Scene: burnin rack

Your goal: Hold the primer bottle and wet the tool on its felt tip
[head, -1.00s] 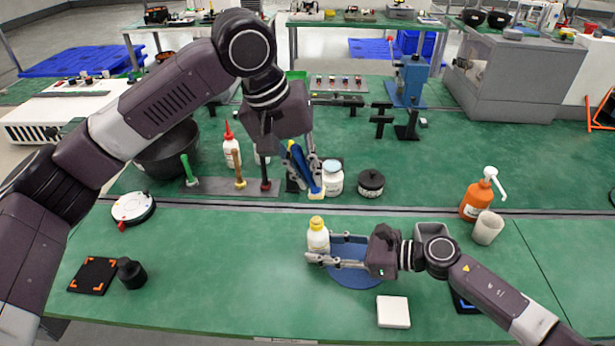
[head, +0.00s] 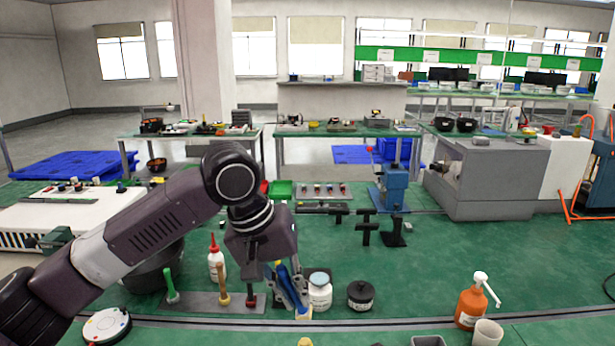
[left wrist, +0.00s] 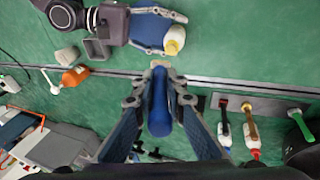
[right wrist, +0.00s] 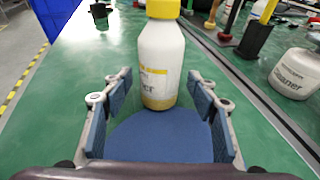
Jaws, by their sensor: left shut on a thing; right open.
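My left gripper (head: 288,290) is shut on a blue-handled tool (left wrist: 160,112), which points down with a pale beige tip (head: 304,313). The tool hangs beside a white jar with a grey-blue lid. The white primer bottle (right wrist: 162,62) with a yellow top stands upright in the right wrist view; its label is only partly readable. In the head view only its yellow top (head: 305,342) shows at the bottom edge. My right gripper (right wrist: 158,92) is open, with its fingers on either side of the space in front of the bottle. The left wrist view also shows the bottle (left wrist: 172,40).
A grey rack (head: 195,301) with upright tools stands left of my left gripper. Near it are a red-tipped white bottle (head: 216,262), the white jar (head: 320,292) and a black jar (head: 360,296). An orange pump bottle (head: 470,306) and a cup (head: 487,333) stand right.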

